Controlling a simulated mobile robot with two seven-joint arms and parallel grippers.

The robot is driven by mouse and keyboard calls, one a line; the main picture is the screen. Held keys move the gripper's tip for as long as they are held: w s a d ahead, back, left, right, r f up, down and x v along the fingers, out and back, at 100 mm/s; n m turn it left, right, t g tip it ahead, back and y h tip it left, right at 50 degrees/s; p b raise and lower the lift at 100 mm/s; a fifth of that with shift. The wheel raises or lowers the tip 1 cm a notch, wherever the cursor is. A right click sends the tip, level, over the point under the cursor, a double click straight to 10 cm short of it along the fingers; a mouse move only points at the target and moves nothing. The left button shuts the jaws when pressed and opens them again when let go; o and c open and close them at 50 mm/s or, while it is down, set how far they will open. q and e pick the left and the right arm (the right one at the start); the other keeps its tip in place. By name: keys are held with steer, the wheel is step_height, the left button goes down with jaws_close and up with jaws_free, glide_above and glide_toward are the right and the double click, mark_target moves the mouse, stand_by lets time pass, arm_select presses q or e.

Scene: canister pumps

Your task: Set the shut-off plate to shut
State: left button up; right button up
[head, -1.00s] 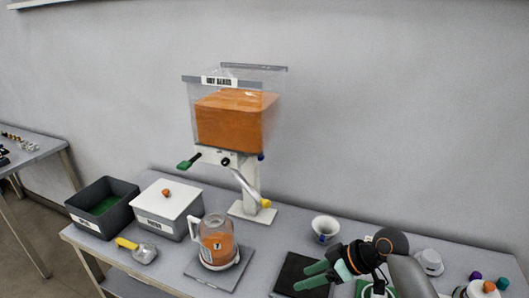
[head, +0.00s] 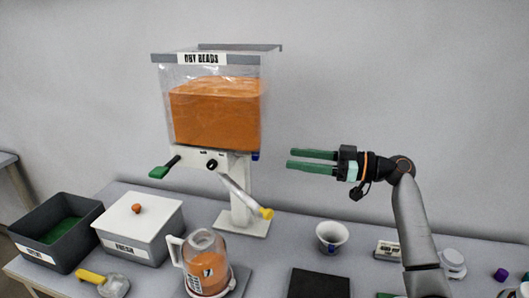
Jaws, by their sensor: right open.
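The bead dispenser (head: 212,105) has a clear hopper of orange beads on a white stand. A green-tipped handle (head: 163,170) sticks out to the left under the hopper; it appears to be the shut-off plate's handle. How far the plate is in or out I cannot tell. A lever with a yellow knob (head: 266,213) slants down to the right. My right gripper (head: 289,159) is open and empty, its green fingers pointing left. It appears to the right of the hopper's base, apart from it. My left gripper is out of view.
A jug with orange beads (head: 209,267) stands below the dispenser. A lidded white-topped box (head: 153,220), an open dark bin (head: 30,216) and a yellow-handled scoop (head: 114,284) are left. A white cup (head: 331,238) and a black mat (head: 319,285) are right.

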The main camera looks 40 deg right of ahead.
steer(key=p+x, duration=0.2)
steer(key=x, duration=0.6)
steer(key=shift+w+a+f, duration=0.1)
steer(key=shift+w, duration=0.05)
jaws_close()
stand_by(1.1)
